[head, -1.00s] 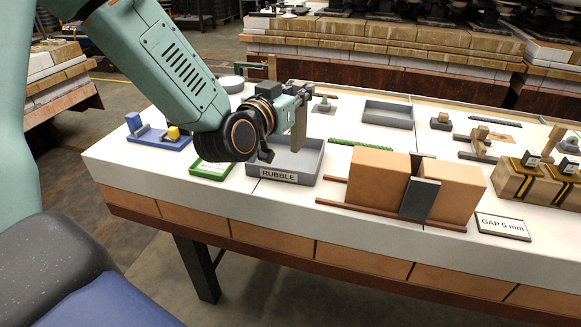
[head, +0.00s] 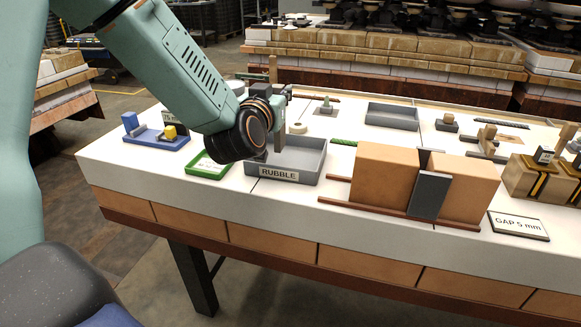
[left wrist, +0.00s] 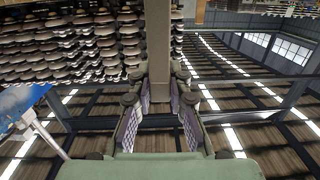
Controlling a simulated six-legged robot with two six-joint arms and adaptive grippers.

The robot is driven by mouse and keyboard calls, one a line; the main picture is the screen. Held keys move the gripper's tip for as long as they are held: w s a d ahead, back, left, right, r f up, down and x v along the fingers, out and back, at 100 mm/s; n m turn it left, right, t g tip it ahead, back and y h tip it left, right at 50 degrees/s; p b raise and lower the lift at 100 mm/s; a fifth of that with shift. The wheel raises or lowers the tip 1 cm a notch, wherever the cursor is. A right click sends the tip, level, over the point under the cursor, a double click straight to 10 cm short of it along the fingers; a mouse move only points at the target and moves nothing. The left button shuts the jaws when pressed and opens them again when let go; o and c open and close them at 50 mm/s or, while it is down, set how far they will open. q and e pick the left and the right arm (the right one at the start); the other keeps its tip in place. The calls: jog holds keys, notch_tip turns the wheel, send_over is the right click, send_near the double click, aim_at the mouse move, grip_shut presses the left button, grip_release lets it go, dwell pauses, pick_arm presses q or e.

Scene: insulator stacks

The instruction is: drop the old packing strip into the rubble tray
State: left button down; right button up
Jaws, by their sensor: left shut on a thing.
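The rubble tray (head: 312,172) is a shallow grey tray labelled RUBBLE near the table's front edge in the head view. My left gripper (head: 278,102) is over its back left part, partly hidden by my own wrist. It is shut on the old packing strip (head: 277,136), a flat grey-brown strip hanging down over the tray. I cannot tell whether its lower end touches the tray floor. In the left wrist view the strip (left wrist: 158,45) runs between the two fingers of the gripper (left wrist: 158,92). My right gripper is not in view.
A green-rimmed tray (head: 208,164) and a blue fixture (head: 157,140) stand left of the rubble tray. Brown blocks (head: 384,178) around a dark plate (head: 428,196) stand to its right, with a GAP 5 mm sign (head: 518,226). An empty grey tray (head: 392,116) is farther back.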

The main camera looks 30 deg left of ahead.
pick_arm(q)
jog(key=shift+f+b, duration=0.45)
jog(key=shift+f, duration=0.4)
jog(key=shift+r, duration=0.1)
jog(key=c, duration=1.2)
grip_release()
jog(key=shift+v, duration=3.75)
